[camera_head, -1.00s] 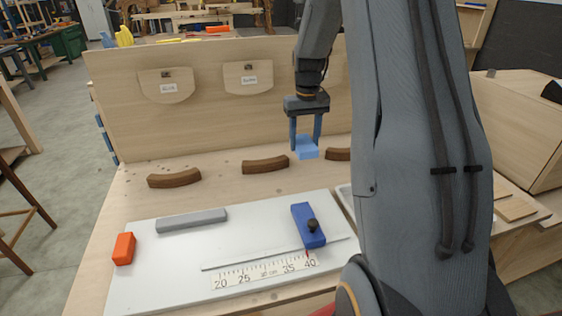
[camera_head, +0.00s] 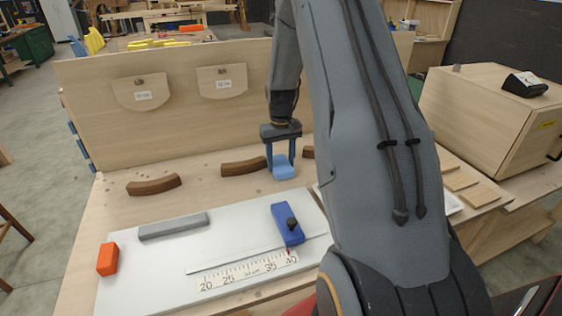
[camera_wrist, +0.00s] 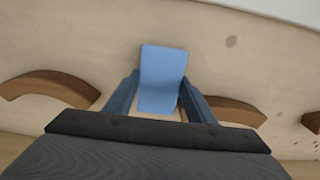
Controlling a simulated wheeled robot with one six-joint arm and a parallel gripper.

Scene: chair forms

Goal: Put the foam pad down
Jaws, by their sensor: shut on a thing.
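The foam pad (camera_head: 284,172) is a light blue block between the fingers of my gripper (camera_head: 282,160). My gripper is shut on it and points down over the wooden bench, behind the white board. In the wrist view the pad (camera_wrist: 163,78) shows between the two blue fingers (camera_wrist: 158,100), with bare wood around it. I cannot tell whether the pad touches the bench.
Brown curved wooden pieces (camera_head: 154,185) and (camera_head: 244,167) lie in a row beside the pad. The white board (camera_head: 160,262) holds a grey bar (camera_head: 174,226), an orange block (camera_head: 107,259), a blue stop (camera_head: 288,224) and a ruler (camera_head: 250,270). An upright panel (camera_head: 180,115) stands behind.

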